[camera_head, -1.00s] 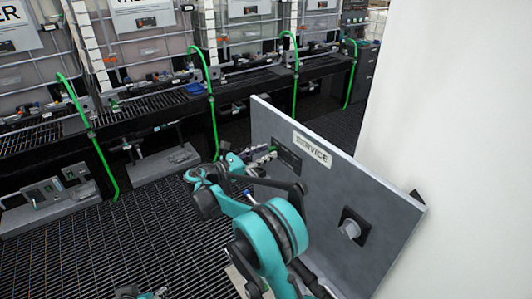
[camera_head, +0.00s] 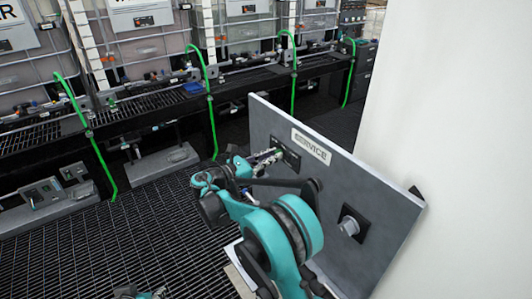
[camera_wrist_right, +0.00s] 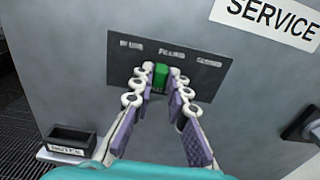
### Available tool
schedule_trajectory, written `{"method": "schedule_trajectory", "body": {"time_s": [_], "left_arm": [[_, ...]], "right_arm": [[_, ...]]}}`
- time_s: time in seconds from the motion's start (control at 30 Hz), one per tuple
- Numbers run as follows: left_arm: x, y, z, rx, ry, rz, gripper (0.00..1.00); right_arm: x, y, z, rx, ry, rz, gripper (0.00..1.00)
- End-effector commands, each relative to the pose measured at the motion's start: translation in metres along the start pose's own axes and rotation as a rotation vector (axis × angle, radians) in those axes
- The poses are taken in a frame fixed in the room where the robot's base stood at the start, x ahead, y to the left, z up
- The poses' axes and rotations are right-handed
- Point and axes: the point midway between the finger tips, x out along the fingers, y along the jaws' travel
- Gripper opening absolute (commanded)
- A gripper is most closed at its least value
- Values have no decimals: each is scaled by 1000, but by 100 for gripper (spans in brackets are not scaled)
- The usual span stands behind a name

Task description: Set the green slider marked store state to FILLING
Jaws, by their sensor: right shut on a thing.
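The green slider (camera_wrist_right: 161,75) sits on a black plate (camera_wrist_right: 205,85) with several white labels on a grey panel. It stands just below the middle label, which seems to read FILLING, and slightly left of it in the right wrist view. My right gripper (camera_wrist_right: 158,92) is shut on the slider, with a purple-padded finger on each side of it. In the head view this gripper (camera_head: 267,157) reaches the plate (camera_head: 288,155) from the left; the fingers partly hide the slider. A small piece of my left arm may show at the bottom edge; its fingers do not show.
A SERVICE sign (camera_head: 311,146) is on the panel (camera_head: 375,190), and a grey knob (camera_head: 350,226) sits lower right. A small labelled tray (camera_wrist_right: 70,142) is at lower left in the wrist view. A white wall (camera_head: 465,150) stands right. Grated floor lies left.

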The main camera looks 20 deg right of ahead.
Motion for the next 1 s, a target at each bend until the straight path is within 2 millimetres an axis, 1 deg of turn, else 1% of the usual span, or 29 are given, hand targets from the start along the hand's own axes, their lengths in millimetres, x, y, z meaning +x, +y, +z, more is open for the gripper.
{"method": "schedule_trajectory", "body": {"time_s": [0.03,0.1,0.37,0.4,0.43,0.47,0.8,0.87,0.97,1.0], "left_arm": [[1,0,1,0,0,0,40],[2,0,1,0,0,0,40],[1,0,1,0,0,0,40],[1,0,1,0,0,0,40],[1,0,1,0,0,0,40],[1,0,1,0,0,0,40],[1,0,1,0,0,0,40],[1,0,1,0,0,0,40],[1,0,1,0,0,0,40],[1,0,1,0,0,0,40]], "right_arm": [[0,-6,0,1,0,-1,0],[0,-10,0,1,0,-1,0],[0,-10,0,1,-1,0,0],[0,-10,0,1,-1,0,23],[0,-10,0,1,-1,0,31],[0,-10,0,1,-1,0,36],[-3,-10,0,1,0,1,36],[-8,-10,0,1,0,1,36],[-23,-9,0,1,0,3,36],[-32,-9,0,1,0,4,36]]}}
